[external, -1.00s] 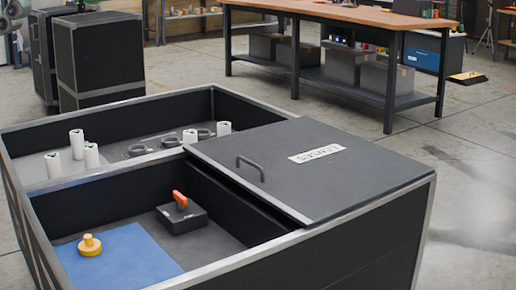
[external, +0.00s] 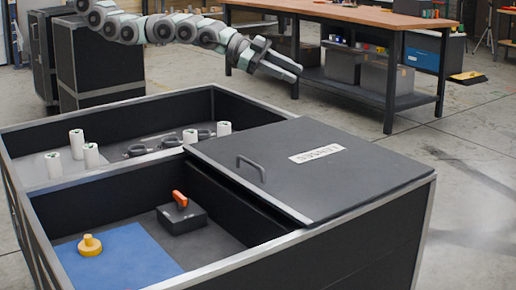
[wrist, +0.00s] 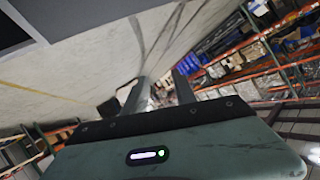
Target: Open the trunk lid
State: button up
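The trunk lid (external: 345,180) is a flat dark panel with a white label (external: 317,154). It lies flat over the right part of the large black trunk (external: 380,245). A dark bar handle (external: 251,167) stands up near its left edge. My gripper (external: 297,74) is in the air above and behind the lid, apart from it and the handle, pointing right and slightly down. Its two fingers also show spread with a gap between them in the wrist view (wrist: 159,88), with nothing held. The lid and handle cannot be made out in the wrist view.
The trunk's open compartments hold several white cylinders (external: 77,144), dark rings (external: 137,150), a yellow knob (external: 90,245) on a blue mat (external: 125,262), and a black box with an orange handle (external: 182,215). A workbench (external: 345,17) stands behind. Air above the lid is clear.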

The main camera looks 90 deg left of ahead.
jog(key=s+d+f+m+g+y+b, duration=0.1)
jog(key=d+f+g+b, duration=0.25)
jog(key=f, duration=0.45)
jog(key=m+g+y+b, duration=0.25)
jog(key=g+b, duration=0.25)
jog(key=g, duration=0.3)
send_near(249, 163)
jog(key=shift+n+y, duration=0.35)
jog(key=f, duration=0.2)
jog(key=w+f, duration=0.1)
jog(key=f, duration=0.1)
jog(key=f+b, duration=0.1)
jog(key=f, duration=0.2)
jog(key=shift+w+a+f, duration=0.15)
jog(key=shift+w+a, duration=0.1)
jog(key=shift+a, duration=0.1)
jog(key=shift+c, duration=0.4)
grip_shut()
